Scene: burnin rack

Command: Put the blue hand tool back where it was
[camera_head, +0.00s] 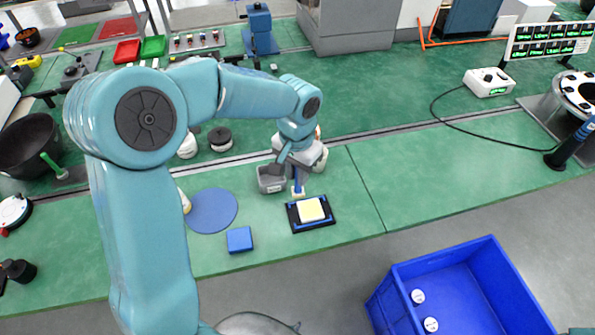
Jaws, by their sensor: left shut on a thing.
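My left arm comes in from the left, and its gripper (296,167) points down over the green bench. It is shut on a slim blue hand tool (298,181), held roughly upright with a pale lower end. The tool's lower end is just behind a black-framed tray with a cream block (312,209); I cannot tell whether it touches the bench. The gripper and arm hide the tool's upper part. A small grey open box (271,180) is close beside the gripper on the left. My right gripper is out of view.
A round blue mat (211,210) and a blue block (239,240) lie left of the tray. A blue crate (470,290) with white round pieces stands below the bench's front edge. A blue-and-black upright object (570,147) stands at right. The bench right of the tray is clear.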

